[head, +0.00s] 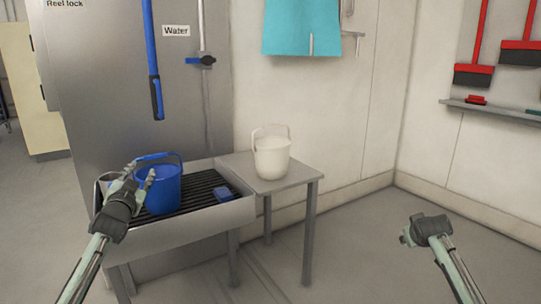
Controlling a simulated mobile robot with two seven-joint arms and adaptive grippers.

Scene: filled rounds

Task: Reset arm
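My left gripper (140,173) is at the left, in front of the blue bucket (163,188). Its fingers stand apart with nothing seen between them; I cannot tell whether they touch the bucket. The blue bucket stands upright on the slatted black grate of a metal sink stand (236,214), its handle raised. My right gripper (408,234) is at the right over bare floor, away from the table, with nothing seen in it. Its fingers are too small and foreshortened to tell their opening.
A white bucket (271,157) stands on the grey side table (300,175). A blue hose wand (154,70) hangs above. Red brushes (474,60) hang over a wall shelf (495,110). Floor at the right is clear.

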